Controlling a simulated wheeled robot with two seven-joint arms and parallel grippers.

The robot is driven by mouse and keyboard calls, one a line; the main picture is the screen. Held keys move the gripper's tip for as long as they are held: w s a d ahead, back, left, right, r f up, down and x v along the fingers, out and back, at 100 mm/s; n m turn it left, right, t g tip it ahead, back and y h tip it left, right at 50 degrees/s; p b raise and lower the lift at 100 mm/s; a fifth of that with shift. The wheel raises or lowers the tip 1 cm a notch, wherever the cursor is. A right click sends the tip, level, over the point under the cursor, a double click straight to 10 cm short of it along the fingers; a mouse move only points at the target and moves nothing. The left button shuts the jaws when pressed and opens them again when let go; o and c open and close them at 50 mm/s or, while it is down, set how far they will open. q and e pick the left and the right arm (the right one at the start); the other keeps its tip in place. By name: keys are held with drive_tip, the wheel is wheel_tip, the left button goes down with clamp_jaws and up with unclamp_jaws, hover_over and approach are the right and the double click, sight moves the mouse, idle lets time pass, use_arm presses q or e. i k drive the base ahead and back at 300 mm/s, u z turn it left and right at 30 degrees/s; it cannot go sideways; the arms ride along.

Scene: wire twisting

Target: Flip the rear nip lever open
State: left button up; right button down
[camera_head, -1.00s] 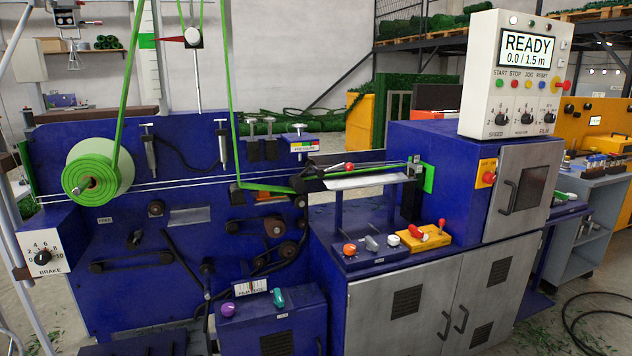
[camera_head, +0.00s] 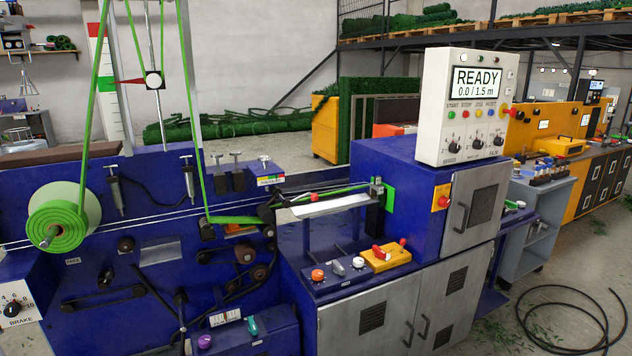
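Several levers show, and I cannot tell by label which is the rear nip lever. A red-knobbed lever (camera_head: 314,197) lies low over the dark rollers (camera_head: 268,211) where the green film enters the white plate (camera_head: 330,206). Two red-handled levers stand on a yellow block (camera_head: 386,257) on the blue ledge, one in front (camera_head: 378,251) and one at its rear right (camera_head: 402,242). Whether any is open or shut is too small to tell. Neither of my grippers is in view.
A green film roll (camera_head: 58,217) hangs at the left, its film running up and over to the rollers. The control box (camera_head: 463,105) reads READY, 0.0 / 1.5 m. A black hose (camera_head: 570,335) lies on the floor at right.

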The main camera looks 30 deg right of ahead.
sight(267, 216)
drive_tip(key=z, duration=0.35)
drive_tip(key=i, duration=1.75)
drive_tip(key=u, duration=0.2)
